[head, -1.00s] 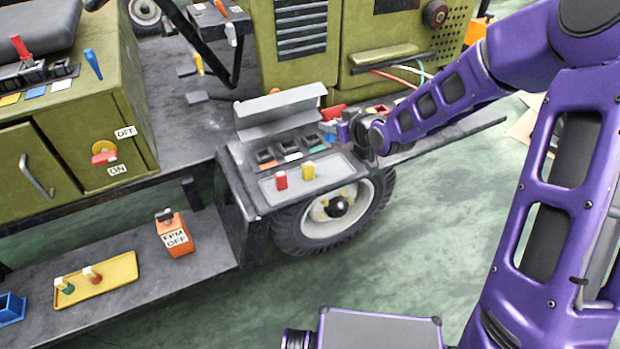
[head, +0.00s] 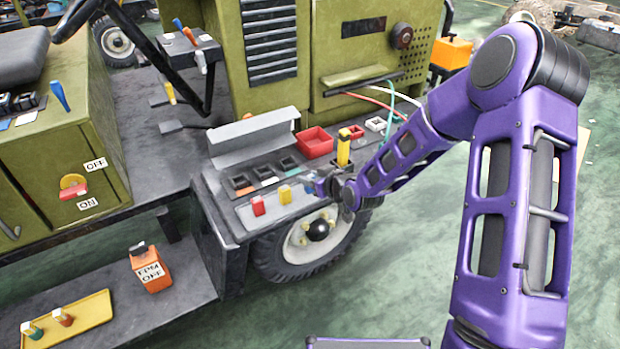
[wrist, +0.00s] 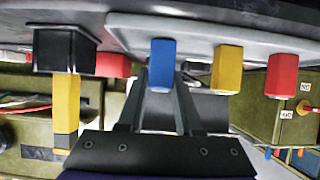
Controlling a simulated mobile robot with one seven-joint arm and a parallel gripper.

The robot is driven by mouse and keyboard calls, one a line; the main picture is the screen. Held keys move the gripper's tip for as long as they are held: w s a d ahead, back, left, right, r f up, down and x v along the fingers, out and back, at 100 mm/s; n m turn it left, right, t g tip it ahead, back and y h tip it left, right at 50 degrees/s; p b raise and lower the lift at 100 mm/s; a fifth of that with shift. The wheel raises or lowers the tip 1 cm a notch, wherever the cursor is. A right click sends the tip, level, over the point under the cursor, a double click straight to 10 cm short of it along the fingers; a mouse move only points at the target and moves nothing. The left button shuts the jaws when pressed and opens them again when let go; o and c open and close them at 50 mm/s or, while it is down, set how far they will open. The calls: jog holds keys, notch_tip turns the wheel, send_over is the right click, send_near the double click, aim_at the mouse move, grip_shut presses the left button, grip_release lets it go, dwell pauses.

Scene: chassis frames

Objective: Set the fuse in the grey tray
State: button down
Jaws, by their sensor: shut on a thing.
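The grey tray (head: 272,212) lies on the dark fender shelf above the wheel. A red fuse (head: 258,205) and a yellow fuse (head: 285,194) stand upright in it. My gripper (head: 314,186) is at the tray's right end, shut on a blue fuse (wrist: 161,65). In the wrist view, which looks upside down, the blue fuse is between my two fingers at the tray (wrist: 190,30), in line with the yellow fuse (wrist: 227,70) and the red fuse (wrist: 282,75). I cannot tell whether its base touches the tray. In the head view my gripper mostly hides it.
Behind the tray are black sockets (head: 241,184) with coloured labels and a raised grey lid (head: 252,133). A yellow handle (head: 343,152) stands upright close behind my gripper. A red bin (head: 315,143) is further back. A yellow tray (head: 72,325) sits on the lower step.

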jog(key=shift+f+b, duration=0.25)
jog(key=shift+b, duration=0.05)
jog(key=c, duration=0.6)
grip_release()
jog(key=shift+r, duration=0.1)
jog(key=shift+r, duration=0.1)
jog(key=shift+r+p, duration=0.25)
jog(key=shift+p, duration=0.2)
jog(key=p+v, duration=0.1)
jog(key=v, duration=1.1)
jog(key=shift+f, duration=0.2)
